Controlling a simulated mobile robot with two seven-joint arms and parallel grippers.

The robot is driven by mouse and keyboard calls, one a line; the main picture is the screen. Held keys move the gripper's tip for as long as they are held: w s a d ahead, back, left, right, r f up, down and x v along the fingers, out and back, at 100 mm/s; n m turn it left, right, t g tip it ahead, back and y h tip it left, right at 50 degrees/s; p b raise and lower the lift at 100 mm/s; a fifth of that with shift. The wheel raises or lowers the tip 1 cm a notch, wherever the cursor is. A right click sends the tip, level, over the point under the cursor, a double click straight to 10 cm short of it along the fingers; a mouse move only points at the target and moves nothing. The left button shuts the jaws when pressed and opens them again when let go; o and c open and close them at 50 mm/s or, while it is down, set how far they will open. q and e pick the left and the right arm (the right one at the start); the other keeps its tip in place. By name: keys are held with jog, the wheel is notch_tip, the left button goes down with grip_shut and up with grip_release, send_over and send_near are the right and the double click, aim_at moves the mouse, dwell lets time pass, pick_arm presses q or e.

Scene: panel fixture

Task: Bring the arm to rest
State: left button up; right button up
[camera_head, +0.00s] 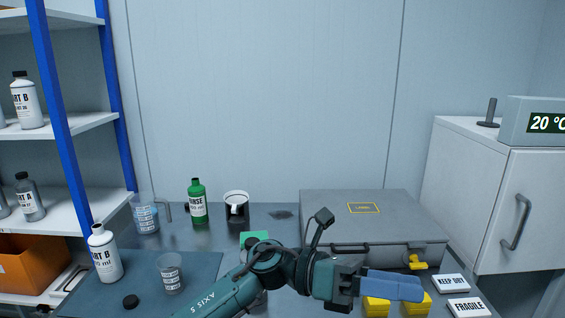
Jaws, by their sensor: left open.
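My left arm (225,293) comes in from the bottom edge and reaches right across the front of the bench. Its gripper (408,288) points right, with its blue fingers seen side-on and overlapping. It is open, with nothing visible between the fingers. It is in front of the grey case (330,206) and partly covers the yellow blocks (376,307) near the front. My right gripper is not in view.
A green bottle (197,203), a dark mug (237,208), a beaker (146,217), a white bottle (104,255) and a clear cup (170,274) stand left. Signs (467,306) lie right, beside a white cabinet (475,190). Blue-posted shelves (75,130) stand far left.

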pick_arm(q)
jog(key=w+a+f+m+t+y+p, duration=0.1)
jog(key=w+a+f+m+t+y, duration=0.3)
jog(key=m+t, duration=0.6)
jog(key=a+f+m+t+p, duration=0.25)
jog(key=a+m+t, duration=0.4)
jog(key=m, duration=0.75)
jog(key=w+a+f+m+t+y+p, duration=0.1)
jog(key=w+a+f+m+t, duration=0.3)
jog(key=m+t, duration=0.65)
jog(key=s+a+f+n+g+y+p, duration=0.2)
jog(key=s+a+f+n+g+y, duration=0.6)
jog(key=s+a+f+n, duration=0.3)
jog(key=s+a+f+y, duration=0.1)
jog(key=s+a+f, duration=0.3)
jog(key=s+f, duration=0.2)
jog(key=shift+f+n+g+y, duration=0.3)
jog(key=shift+f+n+g, duration=0.1)
jog(key=shift+f, duration=0.1)
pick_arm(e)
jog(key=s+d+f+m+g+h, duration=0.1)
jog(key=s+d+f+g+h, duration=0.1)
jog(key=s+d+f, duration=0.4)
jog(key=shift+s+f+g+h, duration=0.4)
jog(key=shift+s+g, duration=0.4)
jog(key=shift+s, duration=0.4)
